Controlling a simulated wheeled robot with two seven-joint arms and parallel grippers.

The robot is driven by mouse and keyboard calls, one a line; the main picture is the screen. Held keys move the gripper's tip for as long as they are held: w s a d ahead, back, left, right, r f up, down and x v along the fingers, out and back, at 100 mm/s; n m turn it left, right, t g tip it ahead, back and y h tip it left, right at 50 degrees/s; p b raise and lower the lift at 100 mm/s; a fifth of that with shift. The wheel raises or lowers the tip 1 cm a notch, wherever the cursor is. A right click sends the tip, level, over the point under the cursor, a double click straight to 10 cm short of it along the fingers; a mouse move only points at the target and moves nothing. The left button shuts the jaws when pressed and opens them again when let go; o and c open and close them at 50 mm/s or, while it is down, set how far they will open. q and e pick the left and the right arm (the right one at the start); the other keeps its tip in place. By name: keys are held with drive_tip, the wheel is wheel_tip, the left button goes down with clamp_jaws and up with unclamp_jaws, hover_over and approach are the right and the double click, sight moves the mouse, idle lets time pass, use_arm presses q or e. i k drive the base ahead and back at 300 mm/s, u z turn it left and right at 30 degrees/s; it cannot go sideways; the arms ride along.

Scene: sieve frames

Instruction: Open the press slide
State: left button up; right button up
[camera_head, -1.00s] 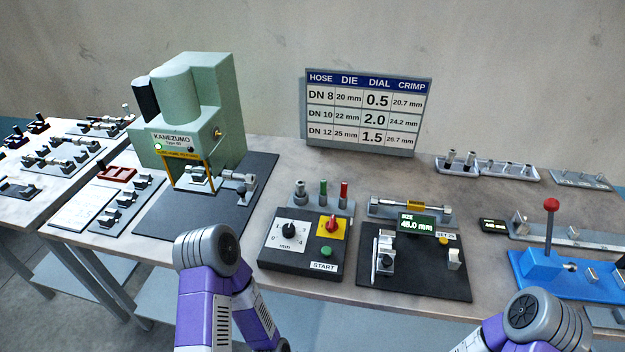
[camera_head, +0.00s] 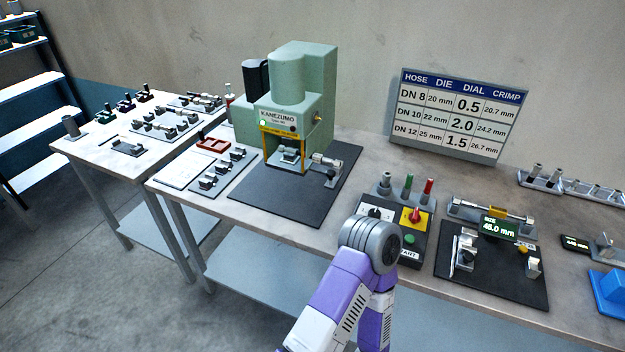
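The green press (camera_head: 297,90) labelled KANEZUMO stands on a black mat (camera_head: 260,195) at the back middle of the table. A yellow-edged frame (camera_head: 264,150) surrounds its front opening. A metal die piece (camera_head: 289,155) sits inside the opening, and a metal fitting on a stand (camera_head: 328,168) is at its right. I cannot tell how far the slide is out. A purple and grey arm link of mine is at the lower middle, in front of the control box. Neither of my grippers shows.
The control box (camera_head: 384,242) with dial, red knob and green button is partly hidden by my arm. A measuring stand (camera_head: 490,262) lies to its right. A red tray (camera_head: 213,144) and small dies (camera_head: 222,172) lie left of the press. A side table (camera_head: 88,150) is farther left.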

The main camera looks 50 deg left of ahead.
sight(276, 161)
drive_tip(key=k, duration=0.35)
drive_tip(key=u, duration=1)
